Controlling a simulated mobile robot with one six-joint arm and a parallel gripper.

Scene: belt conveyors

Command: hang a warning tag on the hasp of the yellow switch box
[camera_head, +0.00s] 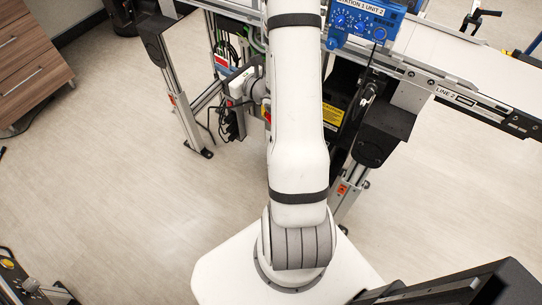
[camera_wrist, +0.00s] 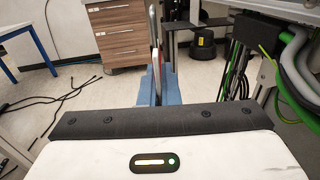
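In the wrist view, two blue finger pads of my gripper (camera_wrist: 160,88) stand close together beyond my wrist's dark edge. A thin grey piece with a tall, narrow metal loop (camera_wrist: 152,30) rises between them, seen nearly edge-on. My gripper appears shut on it. I cannot tell whether it is the warning tag, as no tag face shows. My gripper is hidden in the head view, behind my white arm. No whole yellow switch box or hasp shows in either view. A small red part (camera_head: 267,115) peeks out left of my arm, its body hidden.
A belt conveyor (camera_head: 470,52) marked LINE 2 crosses the upper right. A blue control box (camera_head: 362,22) sits on its edge. A yellow caution label (camera_head: 332,115) lies below. Cables and green hoses (camera_wrist: 290,65) hang right in the wrist view. A wooden drawer cabinet (camera_head: 30,62) stands left; open floor lies between.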

